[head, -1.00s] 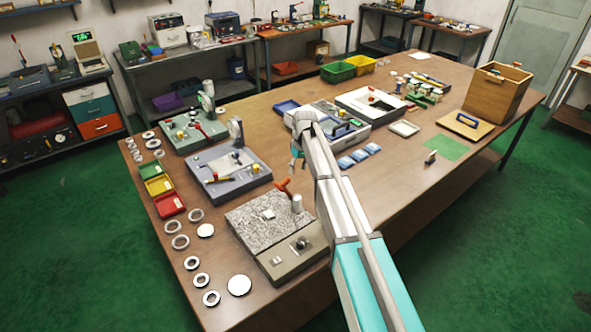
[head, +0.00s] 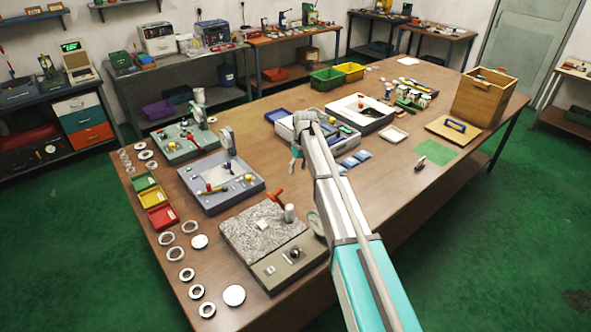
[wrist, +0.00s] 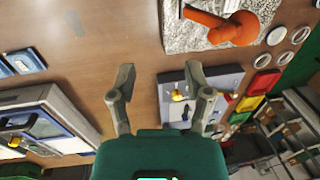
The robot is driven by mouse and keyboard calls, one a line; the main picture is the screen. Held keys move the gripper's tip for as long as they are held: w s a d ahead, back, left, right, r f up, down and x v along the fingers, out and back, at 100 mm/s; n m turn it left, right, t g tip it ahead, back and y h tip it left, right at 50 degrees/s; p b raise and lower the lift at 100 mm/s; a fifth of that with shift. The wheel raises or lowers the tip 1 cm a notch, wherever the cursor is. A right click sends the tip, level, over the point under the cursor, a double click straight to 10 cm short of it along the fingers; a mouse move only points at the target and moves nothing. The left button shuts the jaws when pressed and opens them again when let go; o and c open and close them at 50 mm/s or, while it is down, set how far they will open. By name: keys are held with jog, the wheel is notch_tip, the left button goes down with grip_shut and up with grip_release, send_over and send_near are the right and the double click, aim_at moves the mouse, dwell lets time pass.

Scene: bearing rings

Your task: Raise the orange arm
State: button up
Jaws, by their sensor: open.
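The orange arm (head: 276,197) stands up at a slant from the rear right part of a grey fixture with a speckled stone plate (head: 255,229). In the wrist view the orange arm (wrist: 212,20) shows at the top right, seen from above, with a broad round end over the stone plate (wrist: 177,35). A grey metal post (head: 290,213) stands beside it. My gripper (wrist: 160,72) is open and empty, with bare table between its fingertips. In the head view my gripper (head: 297,162) hangs above the table, behind the orange arm and apart from it.
A blue-grey fixture (head: 240,196) and a green fixture (head: 166,148) stand to the left. Several metal rings (head: 177,254) and coloured trays (head: 157,198) line the left edge. A wooden box (head: 484,100) stands at the far right. The near right of the table is mostly clear.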

jog(key=shift+w+d+r+p, duration=1.1)
jog(key=shift+d+r+p, duration=0.1)
jog(key=shift+d+r, duration=0.15)
dwell(1.1)
